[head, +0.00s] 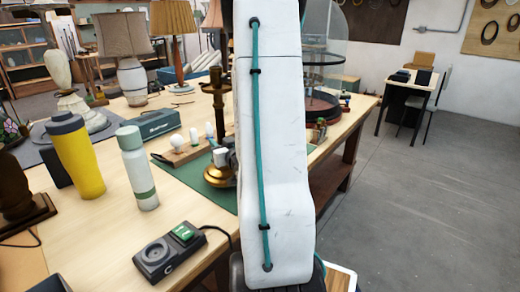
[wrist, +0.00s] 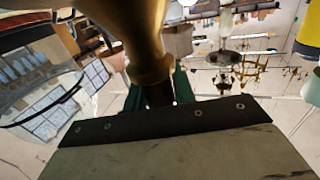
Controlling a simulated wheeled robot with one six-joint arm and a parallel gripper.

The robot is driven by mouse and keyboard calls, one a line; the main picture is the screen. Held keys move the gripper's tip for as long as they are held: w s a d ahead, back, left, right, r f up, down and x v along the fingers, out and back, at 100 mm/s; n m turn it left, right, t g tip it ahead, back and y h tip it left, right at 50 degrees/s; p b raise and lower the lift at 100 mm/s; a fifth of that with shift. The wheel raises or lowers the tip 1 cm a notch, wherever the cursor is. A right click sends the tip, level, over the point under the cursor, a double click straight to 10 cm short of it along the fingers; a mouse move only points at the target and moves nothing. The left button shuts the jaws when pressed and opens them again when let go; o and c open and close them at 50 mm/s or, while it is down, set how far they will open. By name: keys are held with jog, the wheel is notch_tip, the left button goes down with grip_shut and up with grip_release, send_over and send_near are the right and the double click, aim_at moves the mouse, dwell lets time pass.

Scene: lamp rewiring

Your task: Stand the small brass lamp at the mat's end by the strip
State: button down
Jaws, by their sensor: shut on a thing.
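The small brass lamp (head: 216,88) stands roughly upright in the head view, its right side partly hidden by my arm. Its round base (head: 216,176) is at the green mat (head: 213,194); I cannot tell whether it touches it. In the wrist view the brass stem (wrist: 145,38) fills the upper middle, close to the camera. My gripper (wrist: 158,92) is shut on the lamp, with the fingers mostly hidden behind the dark edge. A wooden strip (head: 180,155) with white bulbs lies just left of the lamp in the head view.
A yellow tumbler (head: 76,160) and a pale green-capped bottle (head: 138,172) stand on the left of the table. A black device (head: 165,255) with a cord lies near the front edge. Shaded lamps and a blue-green box (head: 158,124) stand further back.

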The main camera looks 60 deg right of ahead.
jog(key=shift+f, duration=1.65)
jog(key=c, duration=1.2)
grip_release()
jog(key=shift+o, duration=0.6)
jog(key=shift+f, duration=0.1)
